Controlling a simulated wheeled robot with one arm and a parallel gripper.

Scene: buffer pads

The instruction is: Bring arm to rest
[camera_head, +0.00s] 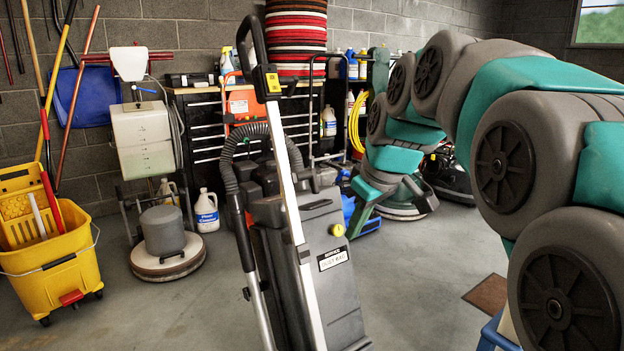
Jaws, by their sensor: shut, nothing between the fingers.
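My arm, grey with teal bands, arches in from the right edge and bends down near the middle of the view. My gripper (358,222) is at its far end, low in front of the workbench and right of the upright vacuum. It is small in the view, and its fingers are shut with nothing seen between them. A stack of round buffer pads (296,38) in red, black, white and brown is on the workbench, well above and left of my gripper.
A grey upright vacuum (315,245) stands close in front. A yellow mop bucket (50,270) and a floor buffer (165,235) are at the left. A white jug (206,211) stands before the black workbench (205,135).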

